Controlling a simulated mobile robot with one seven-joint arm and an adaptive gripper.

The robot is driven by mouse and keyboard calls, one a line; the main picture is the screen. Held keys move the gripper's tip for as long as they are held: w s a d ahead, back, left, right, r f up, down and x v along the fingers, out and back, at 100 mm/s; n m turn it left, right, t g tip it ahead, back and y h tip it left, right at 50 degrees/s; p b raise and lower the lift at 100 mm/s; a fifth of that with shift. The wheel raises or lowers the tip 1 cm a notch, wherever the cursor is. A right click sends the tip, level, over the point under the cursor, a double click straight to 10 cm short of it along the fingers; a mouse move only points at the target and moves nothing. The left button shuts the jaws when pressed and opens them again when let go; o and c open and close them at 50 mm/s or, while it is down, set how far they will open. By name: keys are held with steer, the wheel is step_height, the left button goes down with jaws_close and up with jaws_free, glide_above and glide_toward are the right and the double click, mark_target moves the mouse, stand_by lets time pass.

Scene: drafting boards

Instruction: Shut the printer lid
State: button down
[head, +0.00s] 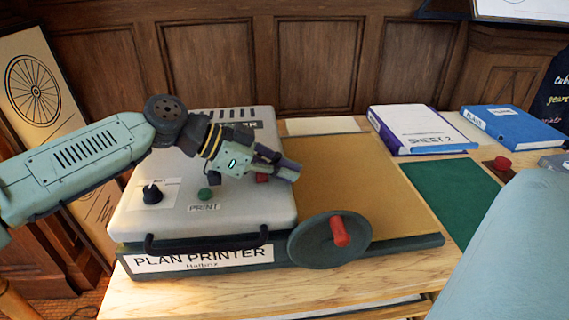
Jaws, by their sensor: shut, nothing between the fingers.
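The plan printer (205,258) stands on a wooden table, its name label facing me. Its pale grey lid (230,190) lies over the left part of the dark base and looks level. A black bar handle (205,243) runs along the lid's front edge. I cannot tell whether the lid sits fully down on the base. My gripper (291,170) is shut and empty, above the lid's right edge, with its fingers pointing right. My arm reaches in from the left and hides part of the lid's top.
A tan bed (350,185) lies right of the lid. A dark wheel with a red knob (340,231) is at the front. Binders (415,130) and a green mat (450,185) lie to the right. A wood-panelled wall (310,65) stands close behind.

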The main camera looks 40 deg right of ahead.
steer(key=shift+s+f, duration=0.15)
steer(key=shift+f, duration=0.15)
